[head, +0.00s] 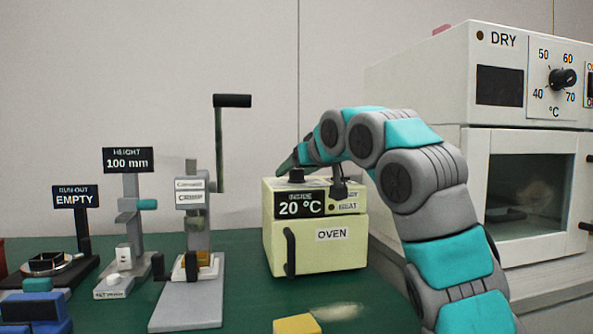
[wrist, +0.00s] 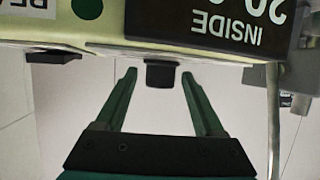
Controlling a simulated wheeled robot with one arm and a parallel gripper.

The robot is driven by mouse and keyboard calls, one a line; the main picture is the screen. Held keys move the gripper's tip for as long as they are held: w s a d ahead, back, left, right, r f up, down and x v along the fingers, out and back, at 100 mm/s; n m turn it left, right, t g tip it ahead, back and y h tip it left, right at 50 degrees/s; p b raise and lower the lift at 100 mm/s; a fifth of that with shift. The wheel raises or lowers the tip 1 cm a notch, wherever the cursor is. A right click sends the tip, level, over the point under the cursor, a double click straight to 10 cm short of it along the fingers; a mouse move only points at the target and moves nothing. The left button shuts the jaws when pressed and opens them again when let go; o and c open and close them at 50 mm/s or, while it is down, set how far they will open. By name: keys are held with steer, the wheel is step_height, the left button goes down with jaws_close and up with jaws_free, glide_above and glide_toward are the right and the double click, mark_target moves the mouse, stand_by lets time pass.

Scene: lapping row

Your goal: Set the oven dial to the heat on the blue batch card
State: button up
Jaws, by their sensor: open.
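A small cream oven (head: 316,234) stands on the green bench, labelled OVEN, with a display (head: 302,205) reading INSIDE 20 °C. A black knob (head: 297,175) stands on its top; no scale shows there. My gripper (head: 290,162) is over the oven's top, partly hidden by my arm. In the wrist view the oven appears upside down, and my open gripper (wrist: 158,82) has its green fingers either side of the black knob (wrist: 160,74), with gaps at both sides. No blue batch card can be made out.
A large white DRY cabinet (head: 480,140) stands right, with a dial (head: 563,79) marked 40 to 70 °C. A press (head: 190,300), a height gauge (head: 130,205) and a run-out stand (head: 77,220) stand left. Blue blocks (head: 35,308) and a yellow block (head: 297,324) lie in front.

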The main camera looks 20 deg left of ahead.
steer(key=shift+w+a, duration=0.1)
jaws_close()
stand_by(0.6)
